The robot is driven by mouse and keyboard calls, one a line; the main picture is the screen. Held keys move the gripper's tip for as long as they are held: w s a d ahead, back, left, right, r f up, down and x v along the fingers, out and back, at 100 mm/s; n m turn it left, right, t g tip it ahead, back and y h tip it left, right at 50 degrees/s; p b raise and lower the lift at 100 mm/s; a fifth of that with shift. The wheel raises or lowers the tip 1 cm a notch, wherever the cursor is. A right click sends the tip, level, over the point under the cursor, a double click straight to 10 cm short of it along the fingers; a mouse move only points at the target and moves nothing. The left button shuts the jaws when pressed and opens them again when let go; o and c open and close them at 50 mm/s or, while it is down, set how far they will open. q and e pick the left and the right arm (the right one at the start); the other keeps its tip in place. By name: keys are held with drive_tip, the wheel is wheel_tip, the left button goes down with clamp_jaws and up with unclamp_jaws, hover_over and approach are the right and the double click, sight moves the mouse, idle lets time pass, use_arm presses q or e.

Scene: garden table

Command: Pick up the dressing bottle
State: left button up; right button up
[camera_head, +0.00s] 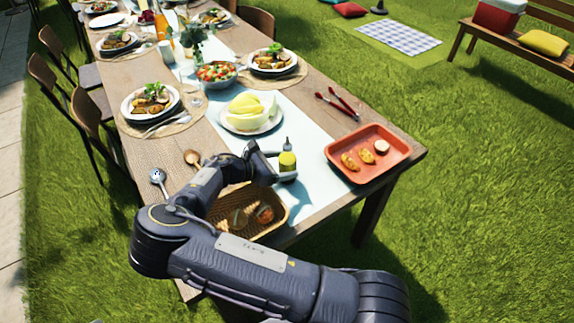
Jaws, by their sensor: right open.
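The dressing bottle (287,161) is a small clear bottle with yellow-green contents and a dark pointed top. It stands upright on the pale runner near the front of the table. My right gripper (284,166) is open at the bottle, coming from the left side of it. One finger shows behind the bottle and the other in front of its lower part. I cannot tell whether either finger touches it. My left gripper is out of view.
A wicker basket (280,214) with food lies under my right arm, partly hidden. An orange tray (400,146) and red tongs (337,103) are to the right. A plate of melon (250,111) stands behind the bottle. Spoons (157,176) lie on the left.

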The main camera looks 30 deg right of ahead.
sight(292, 162)
drive_tip(key=x, duration=0.4)
drive_tip(key=shift+d+r+p, duration=0.1)
drive_tip(key=shift+p, duration=0.25)
drive_tip(key=c, duration=1.3)
drive_tip(key=shift+o, duration=0.2)
drive_tip(key=shift+r, duration=0.1)
